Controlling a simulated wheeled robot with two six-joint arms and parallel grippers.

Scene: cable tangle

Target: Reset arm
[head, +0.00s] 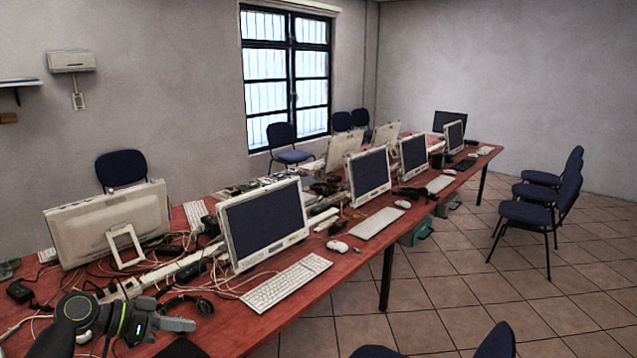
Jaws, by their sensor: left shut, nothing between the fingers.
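My left gripper (188,325) shows at the lower left, in front of the near end of the red table (283,322). It is shut, with nothing between its fingers, and points to the right. The dark wrist with a green ring shows behind it. Tangled cables (228,284) lie on the table beyond the gripper, around power strips and a headset (186,302). My right gripper is not in view.
Monitors (265,222) and keyboards (287,283) stand along the long table. A white mouse (337,246) lies near its front edge. Blue chairs (524,213) stand at the right. The tiled floor (440,290) right of the table is mostly clear.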

